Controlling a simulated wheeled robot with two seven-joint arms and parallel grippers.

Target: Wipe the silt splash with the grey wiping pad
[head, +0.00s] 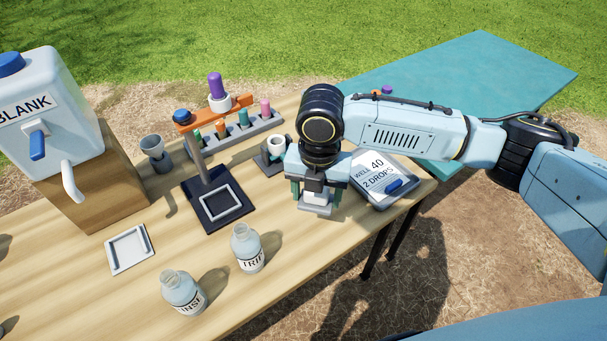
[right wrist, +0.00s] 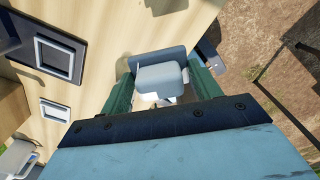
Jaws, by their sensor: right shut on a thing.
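My right gripper (head: 314,190) points down over the right part of the wooden table. Its green fingers are shut on the grey wiping pad (head: 313,210), a flat grey base with a paler block handle. In the right wrist view the handle (right wrist: 160,78) sits between the two fingers, and the grey base shows beyond it. The pad is low over the tabletop near the front edge; I cannot tell whether it touches. I see no silt splash in either view; the pad and gripper hide the wood under them. My left gripper is not in view.
A small white cup in a dark holder (head: 270,160), a dark stand (head: 218,208) and a vial rack (head: 236,136) stand to the left. Two bottles (head: 247,250) (head: 184,293) stand near the front edge. Bare wood lies between.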

